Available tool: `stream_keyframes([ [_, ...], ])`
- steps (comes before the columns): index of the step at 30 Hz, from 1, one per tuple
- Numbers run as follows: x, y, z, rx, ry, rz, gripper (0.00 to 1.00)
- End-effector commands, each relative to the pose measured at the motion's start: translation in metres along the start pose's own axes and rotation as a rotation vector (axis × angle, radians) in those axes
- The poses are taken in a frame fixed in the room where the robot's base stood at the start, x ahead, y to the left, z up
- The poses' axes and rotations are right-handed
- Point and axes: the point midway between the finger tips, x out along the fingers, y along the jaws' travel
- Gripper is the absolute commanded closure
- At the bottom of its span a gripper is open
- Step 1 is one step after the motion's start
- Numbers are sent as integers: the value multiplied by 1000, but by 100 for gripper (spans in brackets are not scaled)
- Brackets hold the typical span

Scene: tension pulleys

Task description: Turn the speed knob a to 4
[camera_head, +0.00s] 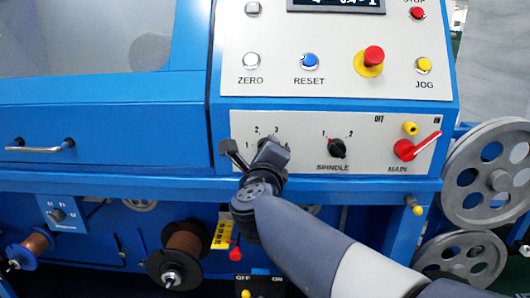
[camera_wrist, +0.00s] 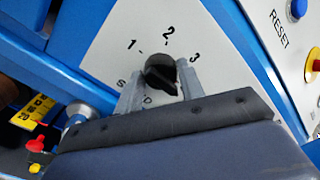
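The black speed knob (camera_wrist: 161,70) sits on the white panel (camera_wrist: 115,22), with the marks 1, 2 and 3 around it in the wrist view. A caption below it is mostly covered; only a letter or two shows. No 4 is visible. Which mark the knob points to cannot be told. My gripper (camera_wrist: 160,84) is at the knob, one finger on each side, with the fingers apart; a slim gap seems to show at the left finger. In the head view my gripper (camera_head: 255,152) hides most of this knob; marks 1, 2 and 3 show above.
To the right on the same panel are the black SPINDLE knob (camera_head: 337,148) and the red MAIN switch (camera_head: 404,150). Above are ZERO (camera_head: 252,60), blue RESET (camera_head: 309,62), a red emergency button (camera_head: 373,55) and yellow JOG (camera_head: 424,65). A door handle (camera_head: 42,147) juts out at left.

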Motion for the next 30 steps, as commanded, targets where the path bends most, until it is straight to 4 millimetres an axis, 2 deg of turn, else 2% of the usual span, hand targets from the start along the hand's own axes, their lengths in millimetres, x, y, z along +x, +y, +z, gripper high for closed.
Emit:
stream_keyframes([
  [1,0,0,0,0,0,0,59],
  [7,0,0,0,-1,0,0,43],
  [14,-1,0,0,-1,-1,0,43],
  [17,-7,0,1,-1,-2,1,43],
  [20,-21,-1,2,-1,-3,1,43],
  [30,-87,-1,2,-1,-5,2,43],
])
